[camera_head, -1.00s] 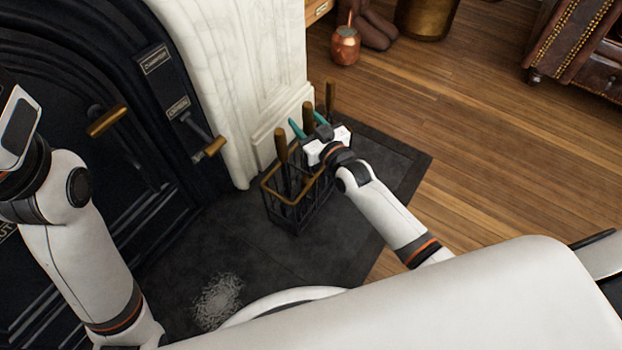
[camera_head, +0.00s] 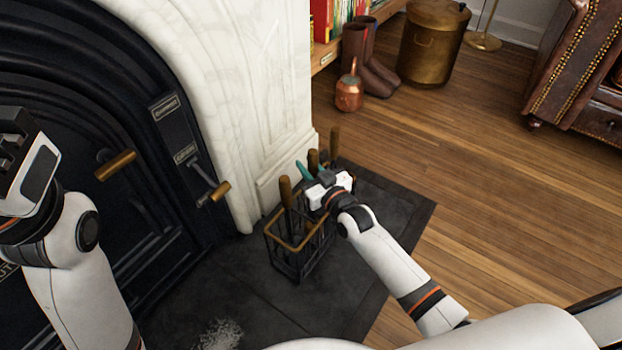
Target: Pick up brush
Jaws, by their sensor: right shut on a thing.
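A dark wire tool stand (camera_head: 300,262) with a brass-coloured rim stands on the dark hearth, holding tools with brown handles. My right gripper (camera_head: 313,171), with teal fingers, is at the stand's far side, shut on the middle brown handle (camera_head: 313,158). I take this to be the brush; its head is hidden in the stand. Another handle (camera_head: 286,191) stands nearer and a third (camera_head: 334,140) farther back. My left gripper (camera_head: 14,140) is at the left edge, away from the stand; its fingers are partly cut off and their opening is unclear.
The black fireplace (camera_head: 70,120) with brass-coloured levers and the white marble surround (camera_head: 250,80) are left of the stand. Pale ash (camera_head: 221,335) lies on the hearth (camera_head: 225,275). A copper can (camera_head: 349,92), boots (camera_head: 378,77) and a brass bin (camera_head: 431,45) stand behind. Wooden floor (camera_head: 490,190) is open at right.

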